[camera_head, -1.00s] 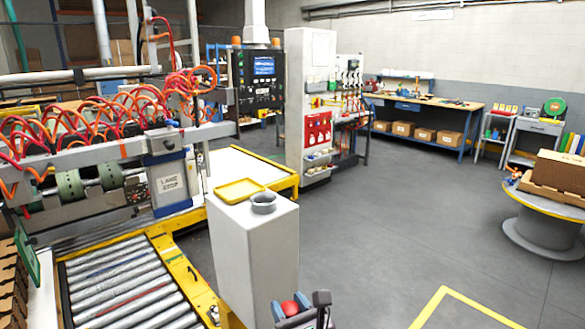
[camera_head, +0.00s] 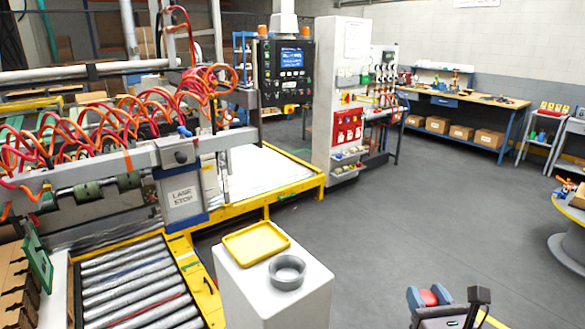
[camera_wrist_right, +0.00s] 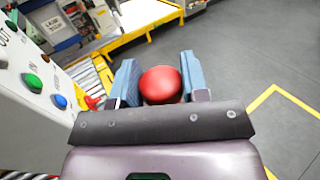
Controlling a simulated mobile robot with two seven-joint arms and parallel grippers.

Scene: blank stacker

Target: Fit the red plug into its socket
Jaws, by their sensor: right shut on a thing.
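The red plug (camera_head: 429,297) shows as a rounded red top at the lower right of the head view. It also shows in the middle of the right wrist view (camera_wrist_right: 161,84). My right gripper (camera_head: 430,300) is shut on it, with a blue finger pad on each side. The plug's lower part is hidden between the pads and behind the gripper body. It is held over open floor, to the right of the white pedestal and apart from it. I cannot make out which thing is the plug's socket. My left gripper is not in view.
A white pedestal (camera_head: 290,303) carries a yellow tray (camera_head: 256,243) and a grey round dish (camera_head: 287,271). A roller conveyor (camera_head: 125,285) stands left of it. In the wrist view, a pale panel (camera_wrist_right: 42,62) with coloured buttons is close on the left. The floor (camera_head: 430,210) beyond is clear.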

